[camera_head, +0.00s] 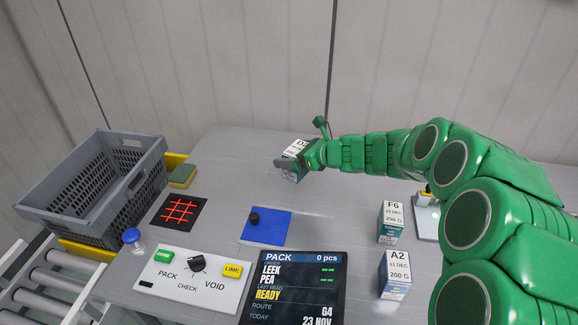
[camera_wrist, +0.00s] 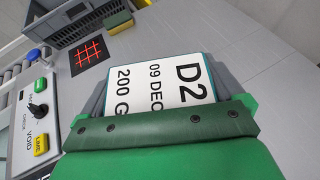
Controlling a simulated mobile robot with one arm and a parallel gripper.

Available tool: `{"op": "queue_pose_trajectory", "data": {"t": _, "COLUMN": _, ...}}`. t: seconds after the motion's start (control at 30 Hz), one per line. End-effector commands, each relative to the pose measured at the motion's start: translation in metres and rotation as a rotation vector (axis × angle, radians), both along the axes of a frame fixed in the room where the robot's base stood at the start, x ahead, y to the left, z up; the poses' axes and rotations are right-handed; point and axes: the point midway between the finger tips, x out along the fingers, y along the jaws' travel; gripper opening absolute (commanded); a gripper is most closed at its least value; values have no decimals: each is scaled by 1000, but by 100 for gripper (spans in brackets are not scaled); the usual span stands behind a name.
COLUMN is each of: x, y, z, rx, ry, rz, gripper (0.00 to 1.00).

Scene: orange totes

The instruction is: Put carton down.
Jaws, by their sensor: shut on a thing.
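The carton (camera_head: 295,148), a white box marked D2, 09 DEC, 200 G, is at the back middle of the grey table. My gripper (camera_head: 291,163) is shut on it, with grey fingers on its two sides. In the wrist view the carton's labelled top (camera_wrist: 165,84) lies between the fingers, and the green gripper body hides its near part. I cannot tell whether its underside touches the table.
Cartons F6 (camera_head: 391,222) and A2 (camera_head: 396,276) stand at the right. A grey crate (camera_head: 60,185) is left.

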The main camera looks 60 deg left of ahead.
Motion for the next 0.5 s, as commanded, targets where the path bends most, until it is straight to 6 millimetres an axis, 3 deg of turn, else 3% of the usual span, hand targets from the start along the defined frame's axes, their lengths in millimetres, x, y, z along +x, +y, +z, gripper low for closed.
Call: {"op": "queue_pose_trajectory", "data": {"t": 0.5, "x": 19, "y": 41, "z": -41, "rx": -2, "ry": 3, "rz": 2, "gripper": 55}}
